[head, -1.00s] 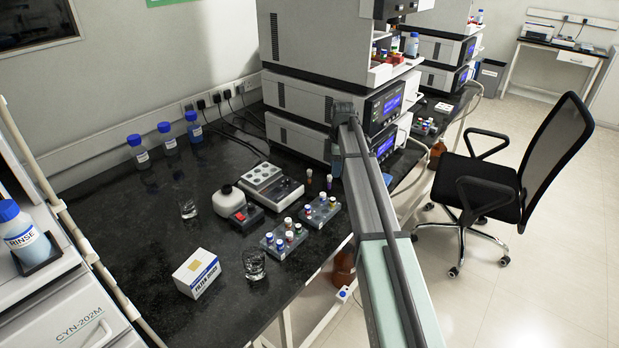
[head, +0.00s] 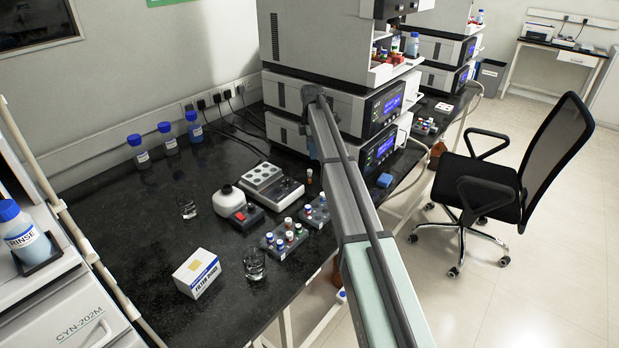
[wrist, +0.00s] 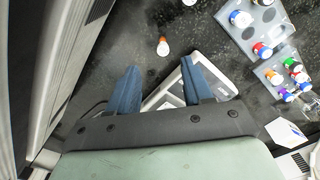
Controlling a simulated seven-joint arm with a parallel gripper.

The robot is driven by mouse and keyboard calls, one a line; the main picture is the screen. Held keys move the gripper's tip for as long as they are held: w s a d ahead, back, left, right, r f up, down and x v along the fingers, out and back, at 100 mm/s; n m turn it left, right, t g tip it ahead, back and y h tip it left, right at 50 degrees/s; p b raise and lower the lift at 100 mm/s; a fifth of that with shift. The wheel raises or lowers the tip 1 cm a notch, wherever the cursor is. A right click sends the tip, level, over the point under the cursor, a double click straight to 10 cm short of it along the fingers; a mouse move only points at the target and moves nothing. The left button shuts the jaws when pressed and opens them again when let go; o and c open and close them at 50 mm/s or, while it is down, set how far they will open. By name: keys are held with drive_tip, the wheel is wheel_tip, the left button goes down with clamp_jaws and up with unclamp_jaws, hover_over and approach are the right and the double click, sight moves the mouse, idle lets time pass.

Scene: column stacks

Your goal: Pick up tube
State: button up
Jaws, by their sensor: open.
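A second small capped tube (wrist: 188,2) is cut by the top edge of the wrist view; in the head view my arm hides that spot. My arm also hides most of the gripper in the head view.
A scale-like device (head: 268,184) is close to the tube. Grey racks of capped vials (head: 284,240) stand nearer the bench edge. Stacked instruments (head: 330,105) rise behind my gripper. A glass (head: 255,264) and a white box (head: 197,273) stand at the front.

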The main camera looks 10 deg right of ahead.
sight(309, 171)
wheel_tip(309, 171, down, 6)
drive_tip(key=shift+r, duration=0.1)
drive_tip(key=shift+s+a+f, duration=0.1)
drive_tip(key=shift+a+f, duration=0.05)
drive_tip(key=shift+f, duration=0.75)
drive_tip(key=shift+s+a+f, duration=0.1)
drive_tip(key=shift+a+f, duration=0.05)
drive_tip(key=shift+f, duration=0.7)
drive_tip(key=shift+a+f, duration=0.15)
drive_tip(key=shift+f, duration=0.75)
clamp_jaws()
